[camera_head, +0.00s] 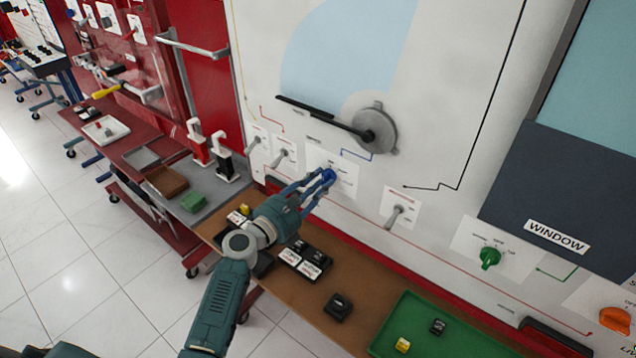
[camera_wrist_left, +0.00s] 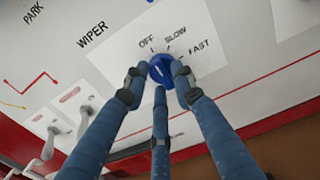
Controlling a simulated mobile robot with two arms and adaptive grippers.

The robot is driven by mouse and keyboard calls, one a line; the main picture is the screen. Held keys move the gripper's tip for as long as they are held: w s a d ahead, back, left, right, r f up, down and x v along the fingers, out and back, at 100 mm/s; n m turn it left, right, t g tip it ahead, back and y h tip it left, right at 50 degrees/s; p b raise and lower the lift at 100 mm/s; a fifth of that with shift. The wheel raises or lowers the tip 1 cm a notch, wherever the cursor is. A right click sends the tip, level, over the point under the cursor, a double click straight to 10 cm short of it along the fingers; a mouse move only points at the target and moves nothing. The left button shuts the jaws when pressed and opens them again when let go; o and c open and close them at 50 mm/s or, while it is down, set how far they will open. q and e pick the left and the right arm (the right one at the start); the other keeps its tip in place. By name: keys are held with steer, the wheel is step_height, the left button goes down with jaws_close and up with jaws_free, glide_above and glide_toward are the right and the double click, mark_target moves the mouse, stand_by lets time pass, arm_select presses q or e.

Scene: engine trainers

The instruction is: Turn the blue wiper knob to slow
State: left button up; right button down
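The blue wiper knob (camera_head: 329,176) sits on a white label plate on the upright panel, below the wiper motor. In the left wrist view the knob (camera_wrist_left: 161,68) shows under the printed words OFF, SLOW and FAST. My left gripper (camera_head: 322,182) reaches it from below with its three blue fingers. In the left wrist view the fingertips of this gripper (camera_wrist_left: 160,82) close around the knob, one at each side and one below, and appear to touch it. The fingers partly hide the knob, and I cannot tell its exact setting. My right gripper is out of view.
A grey toggle switch (camera_head: 397,215) and a green knob (camera_head: 490,257) are to the right on the panel. Two toggles sit to the left. Below, a brown bench (camera_head: 300,306) holds black switch blocks and a green tray (camera_head: 381,341).

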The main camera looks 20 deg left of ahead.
arm_select(q)
jaws_close()
